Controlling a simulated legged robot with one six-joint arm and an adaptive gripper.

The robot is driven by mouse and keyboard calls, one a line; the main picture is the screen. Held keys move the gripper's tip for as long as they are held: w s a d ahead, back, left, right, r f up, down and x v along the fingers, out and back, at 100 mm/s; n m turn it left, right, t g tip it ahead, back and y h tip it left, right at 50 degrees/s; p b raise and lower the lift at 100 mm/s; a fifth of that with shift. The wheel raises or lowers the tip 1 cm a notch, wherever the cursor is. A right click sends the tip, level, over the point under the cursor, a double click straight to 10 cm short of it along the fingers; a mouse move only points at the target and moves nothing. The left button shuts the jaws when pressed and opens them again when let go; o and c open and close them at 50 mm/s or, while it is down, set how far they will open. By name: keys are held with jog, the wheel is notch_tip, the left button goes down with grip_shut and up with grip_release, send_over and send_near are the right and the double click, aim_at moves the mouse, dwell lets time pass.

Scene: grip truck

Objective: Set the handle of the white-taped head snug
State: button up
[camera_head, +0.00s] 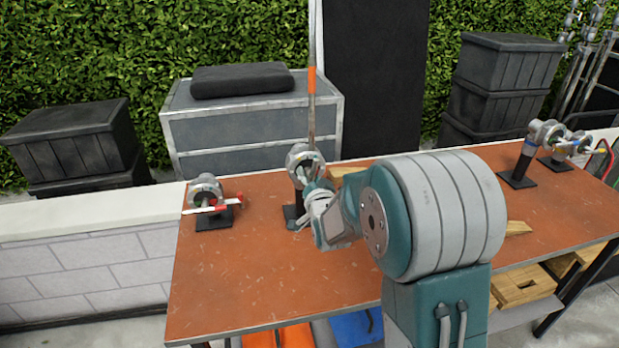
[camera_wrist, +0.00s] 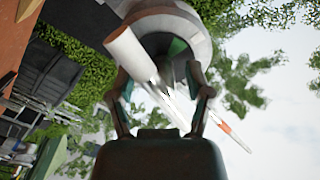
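The middle grip head (camera_head: 303,158) is a grey round clamp on a dark stand on the orange table. An upright pole with an orange band (camera_head: 311,80) rises at it. My gripper (camera_head: 314,186) is right at this head, and my arm hides part of it. In the wrist view the grey round head (camera_wrist: 172,22) is close ahead. A white-ended handle (camera_wrist: 124,43) slants between the spread fingers of my gripper (camera_wrist: 163,85). Gaps show beside it, and I see no finger pressed on it. I cannot make out which head's white is tape.
Another head (camera_head: 206,186) with a red and white handle stands at the table's left. More heads (camera_head: 547,131) stand at the right end. Wood pieces (camera_head: 517,228) lie on the table (camera_head: 240,285). A grey case (camera_head: 250,130) and stacked dark crates (camera_head: 500,85) stand behind. The front left tabletop is clear.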

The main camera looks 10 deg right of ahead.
jog(key=shift+r, duration=0.1)
jog(key=s, duration=1.2)
